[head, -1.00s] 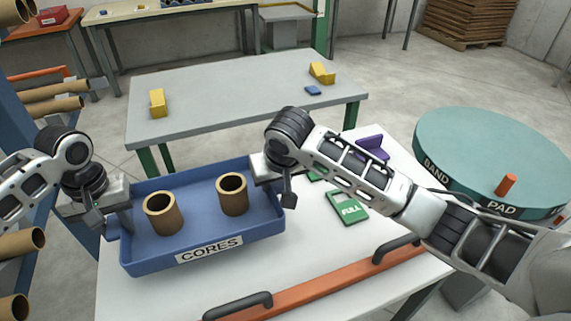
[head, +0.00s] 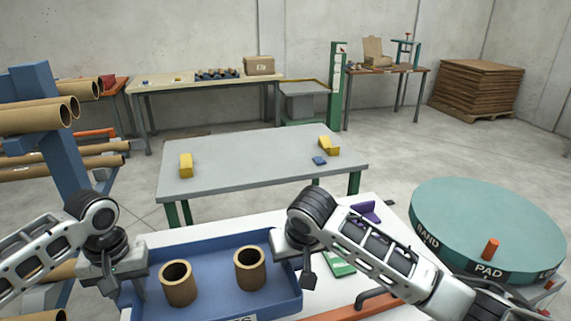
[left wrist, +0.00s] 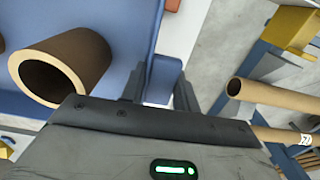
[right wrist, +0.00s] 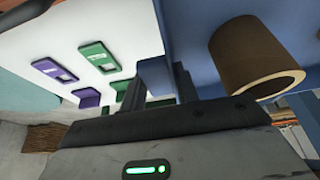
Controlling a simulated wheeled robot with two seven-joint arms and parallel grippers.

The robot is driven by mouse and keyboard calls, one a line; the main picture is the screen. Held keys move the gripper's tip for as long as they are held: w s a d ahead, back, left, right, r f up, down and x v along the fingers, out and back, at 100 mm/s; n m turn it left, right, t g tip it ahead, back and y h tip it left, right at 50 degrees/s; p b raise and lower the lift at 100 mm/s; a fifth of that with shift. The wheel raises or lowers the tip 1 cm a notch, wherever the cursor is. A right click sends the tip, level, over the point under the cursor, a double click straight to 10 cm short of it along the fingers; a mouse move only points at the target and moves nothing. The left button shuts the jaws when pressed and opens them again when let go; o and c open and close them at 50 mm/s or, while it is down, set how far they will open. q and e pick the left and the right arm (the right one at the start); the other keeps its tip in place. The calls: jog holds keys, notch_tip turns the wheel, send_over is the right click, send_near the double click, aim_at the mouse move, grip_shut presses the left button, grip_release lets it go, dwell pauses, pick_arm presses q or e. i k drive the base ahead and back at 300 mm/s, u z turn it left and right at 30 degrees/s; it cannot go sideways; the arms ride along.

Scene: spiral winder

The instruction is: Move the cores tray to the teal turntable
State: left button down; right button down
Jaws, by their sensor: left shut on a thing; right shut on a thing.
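The blue cores tray (head: 215,303) is at the bottom middle of the head view, with two brown cardboard cores, a left one (head: 179,285) and a right one (head: 250,268), standing in it. My left gripper (head: 130,290) is shut on the tray's left end; the left wrist view shows its fingers (left wrist: 160,85) around the blue wall. My right gripper (head: 306,275) is shut on the tray's right end, as the right wrist view also shows (right wrist: 165,85). The teal turntable (head: 488,222) is at the right, marked BAND and PAD, with an orange peg (head: 491,249) on it.
The white table (head: 375,214) bears a purple piece (head: 366,212), a green card (head: 340,262) and an orange bar (head: 345,310) at its front. A grey table (head: 260,160) with yellow blocks stands beyond. A rack of cardboard tubes (head: 35,122) is at the left. Open floor lies behind the turntable.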

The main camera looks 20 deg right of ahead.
aim_at(488, 207)
jog(key=k, duration=0.55)
jog(key=z, duration=2.65)
jog(key=i, duration=5.6)
jog(key=u, duration=1)
